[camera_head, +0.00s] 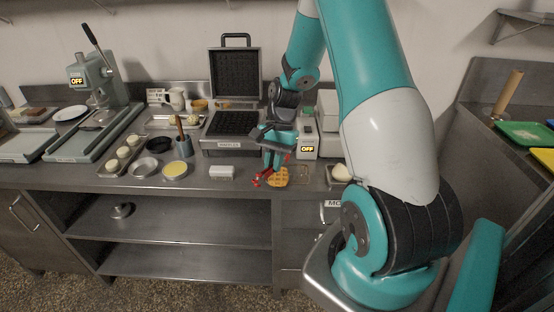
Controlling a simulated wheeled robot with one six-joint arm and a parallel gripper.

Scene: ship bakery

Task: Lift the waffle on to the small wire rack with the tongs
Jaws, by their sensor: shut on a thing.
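The golden round waffle (280,178) is near the counter's front edge, beside the red tips of the tongs (261,180). I cannot tell whether the tongs pinch it or whether it is clear of the counter. My gripper (272,157) points down and is shut on the tongs, just above the waffle. A small wire rack (304,174) appears as thin lines just right of the waffle; it is hard to make out. The waffle iron (233,124) stands open behind, with its dark lid upright and its lower plate bare.
A bowl with pale contents (341,173) is to the right. Bare counter shows between the white block and the tongs.

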